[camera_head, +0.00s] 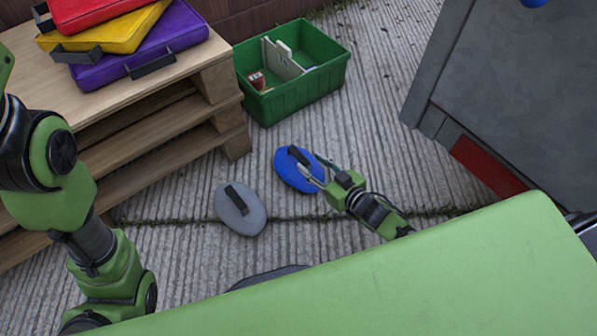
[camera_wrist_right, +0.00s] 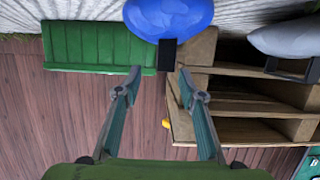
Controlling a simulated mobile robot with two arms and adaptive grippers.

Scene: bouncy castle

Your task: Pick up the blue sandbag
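The blue sandbag (camera_head: 291,176) is a flat oval bag with a black handle, lying on the ribbed concrete floor in the head view. My right gripper (camera_head: 316,171) reaches over its right side, with the fingers near the handle. In the right wrist view the blue sandbag (camera_wrist_right: 168,16) is at the top edge, its black handle pointing down toward the gap between the fingertips. The right gripper (camera_wrist_right: 158,73) is open there, and its fingers do not appear to touch the handle. My left arm shows at the left of the head view, but its gripper is not in view.
A grey sandbag (camera_head: 250,212) lies left of the blue one. A green crate (camera_head: 296,100) with a few items stands behind. A wooden pallet stack (camera_head: 190,125) carries red, yellow and purple bags at left. A grey box-like structure (camera_head: 500,110) stands at right.

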